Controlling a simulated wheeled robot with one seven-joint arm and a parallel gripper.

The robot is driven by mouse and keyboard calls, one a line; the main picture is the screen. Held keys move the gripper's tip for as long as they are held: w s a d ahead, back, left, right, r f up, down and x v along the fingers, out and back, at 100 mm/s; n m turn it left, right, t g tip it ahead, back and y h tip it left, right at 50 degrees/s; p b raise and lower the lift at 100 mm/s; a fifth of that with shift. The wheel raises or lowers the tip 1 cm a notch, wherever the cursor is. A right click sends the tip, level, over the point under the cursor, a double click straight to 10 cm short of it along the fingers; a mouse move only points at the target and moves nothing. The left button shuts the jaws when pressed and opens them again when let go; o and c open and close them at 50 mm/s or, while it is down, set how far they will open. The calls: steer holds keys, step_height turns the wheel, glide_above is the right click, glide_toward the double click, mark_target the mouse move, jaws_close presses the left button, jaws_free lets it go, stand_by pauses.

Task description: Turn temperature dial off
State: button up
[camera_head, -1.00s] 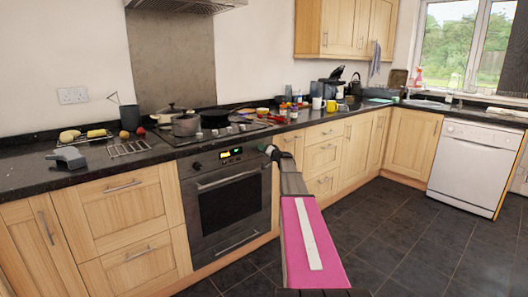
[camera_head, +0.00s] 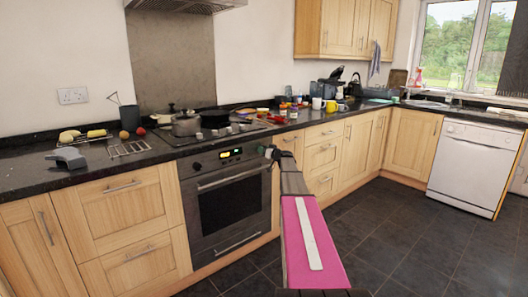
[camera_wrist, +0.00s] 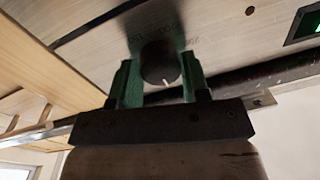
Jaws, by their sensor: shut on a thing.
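The temperature dial (camera_wrist: 160,62) is a dark round knob with a short white mark, set on the oven's metal control panel. In the wrist view my gripper (camera_wrist: 157,78) has one green finger on each side of the dial, shut on it. In the head view my gripper (camera_head: 268,152) is at the right end of the panel, and my arm and gripper hide the dial there. The oven (camera_head: 230,203) has its door shut, and its display (camera_head: 231,155) is lit.
Another knob (camera_head: 196,166) sits at the panel's left end. The oven door handle (camera_head: 228,180) runs below the panel. Pots (camera_head: 186,125) stand on the hob above. Drawers (camera_head: 322,157) flank the oven on the right. The dark floor (camera_head: 385,235) is clear.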

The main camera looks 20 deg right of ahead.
stand_by(0.3)
steer(key=o, duration=0.9)
steer(key=shift+s, duration=0.15)
steer(key=v, duration=1)
steer(key=shift+s+d, duration=0.2)
steer(key=shift+s, duration=0.05)
